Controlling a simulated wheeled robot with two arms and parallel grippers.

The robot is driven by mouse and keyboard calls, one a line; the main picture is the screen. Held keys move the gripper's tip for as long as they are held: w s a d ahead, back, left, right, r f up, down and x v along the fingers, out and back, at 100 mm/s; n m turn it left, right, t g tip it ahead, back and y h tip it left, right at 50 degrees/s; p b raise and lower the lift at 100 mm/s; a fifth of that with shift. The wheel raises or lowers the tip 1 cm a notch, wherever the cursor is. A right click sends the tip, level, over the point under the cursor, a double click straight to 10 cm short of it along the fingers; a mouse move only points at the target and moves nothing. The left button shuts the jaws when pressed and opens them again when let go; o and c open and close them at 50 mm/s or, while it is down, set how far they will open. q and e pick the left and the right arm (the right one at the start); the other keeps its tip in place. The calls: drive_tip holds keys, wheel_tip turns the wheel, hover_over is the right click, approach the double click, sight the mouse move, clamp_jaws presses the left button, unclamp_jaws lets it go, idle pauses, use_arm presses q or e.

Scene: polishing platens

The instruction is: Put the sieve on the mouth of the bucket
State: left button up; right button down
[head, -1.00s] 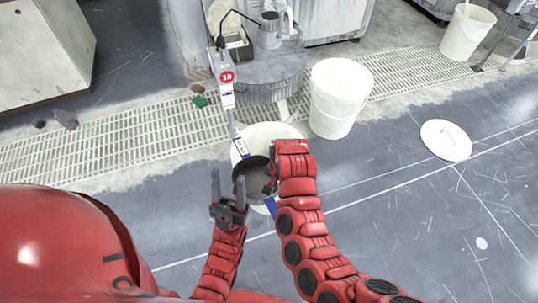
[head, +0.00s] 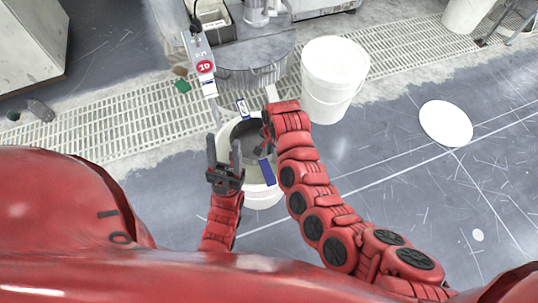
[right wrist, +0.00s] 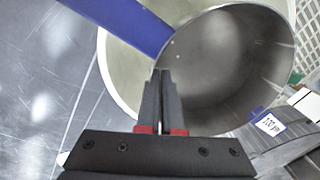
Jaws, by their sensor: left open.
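The grey metal sieve (head: 246,139) is over the mouth of the white bucket (head: 262,196). My right gripper (head: 268,130) is shut on the sieve's rim. In the right wrist view the closed fingers (right wrist: 162,90) meet at the wall of the sieve (right wrist: 220,60). The pale bucket rim (right wrist: 112,70) curves out below and to the left of it. I cannot tell whether the sieve touches the rim. A blue strip shows at the bucket's near side. My left gripper (head: 224,160) is open and empty, fingers up, just left of the bucket.
A second white bucket (head: 334,80) stands behind to the right. A white lid (head: 446,123) lies on the floor at the right. A grey round stand (head: 252,60) and a post with a red round sign (head: 205,66) are behind.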

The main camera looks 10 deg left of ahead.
wheel_tip(320, 180, down, 5)
drive_tip(key=shift+f+b, duration=0.15)
drive_tip(key=shift+b, duration=0.5)
drive_tip(key=c, duration=1.5)
unclamp_jaws()
drive_tip(key=shift+f, duration=0.15)
drive_tip(key=o, duration=0.4)
drive_tip(key=shift+r, duration=0.6)
drive_tip(key=r+p, duration=0.1)
drive_tip(key=r, duration=0.2)
drive_tip(key=r+p, duration=0.1)
drive_tip(key=r, duration=0.3)
drive_tip(key=d+r+p, duration=0.1)
drive_tip(key=r, duration=0.3)
drive_tip(key=shift+s, duration=0.2)
